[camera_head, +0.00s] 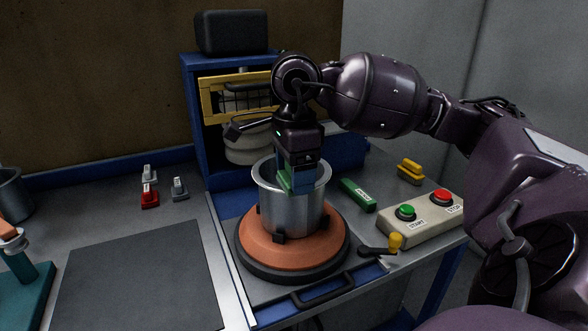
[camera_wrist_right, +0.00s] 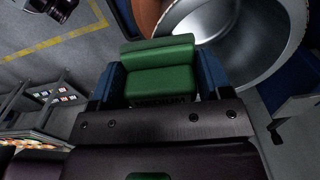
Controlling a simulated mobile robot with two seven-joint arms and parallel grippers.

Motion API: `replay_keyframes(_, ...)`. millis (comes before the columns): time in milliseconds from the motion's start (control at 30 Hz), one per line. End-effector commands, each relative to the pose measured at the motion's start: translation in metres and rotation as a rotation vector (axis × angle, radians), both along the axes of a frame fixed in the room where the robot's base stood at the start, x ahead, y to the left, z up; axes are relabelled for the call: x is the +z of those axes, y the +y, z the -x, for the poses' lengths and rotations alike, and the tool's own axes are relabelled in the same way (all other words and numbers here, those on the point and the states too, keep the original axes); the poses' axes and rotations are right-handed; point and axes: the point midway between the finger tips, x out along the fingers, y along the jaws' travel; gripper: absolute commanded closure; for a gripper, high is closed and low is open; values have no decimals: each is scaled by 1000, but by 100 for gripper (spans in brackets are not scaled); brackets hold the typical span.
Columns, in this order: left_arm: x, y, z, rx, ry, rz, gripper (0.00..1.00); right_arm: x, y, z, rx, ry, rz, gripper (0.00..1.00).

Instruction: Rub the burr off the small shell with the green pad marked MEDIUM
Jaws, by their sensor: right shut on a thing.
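A shiny metal shell (camera_head: 290,217) stands upright, open end up, in the clamps of an orange turntable (camera_head: 257,243). My right gripper (camera_head: 299,186) comes down from above and is shut on a green pad (camera_head: 284,181) at the shell's mouth. In the right wrist view the green pad (camera_wrist_right: 158,80) sits between the blue fingers, its lettering partly hidden. The shell (camera_wrist_right: 215,20) shows just beyond it. Whether the pad touches the rim, I cannot tell. No burr can be made out. My left gripper is out of view.
Another green pad (camera_head: 357,194), lettering too small to read, lies right of the turntable. A START/STOP box (camera_head: 420,217) and yellow blocks (camera_head: 410,171) lie farther right. A blue cabinet (camera_head: 196,125) stands behind. A dark mat (camera_head: 138,280) at left is clear.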

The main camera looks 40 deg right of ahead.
Motion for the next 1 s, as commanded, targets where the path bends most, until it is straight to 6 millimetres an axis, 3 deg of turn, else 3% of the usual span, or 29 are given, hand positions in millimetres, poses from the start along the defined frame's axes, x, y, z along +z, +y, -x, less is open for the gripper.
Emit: replay_keyframes(1000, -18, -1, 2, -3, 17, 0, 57, -5, 13, -16, 1, 1, -1, 51)
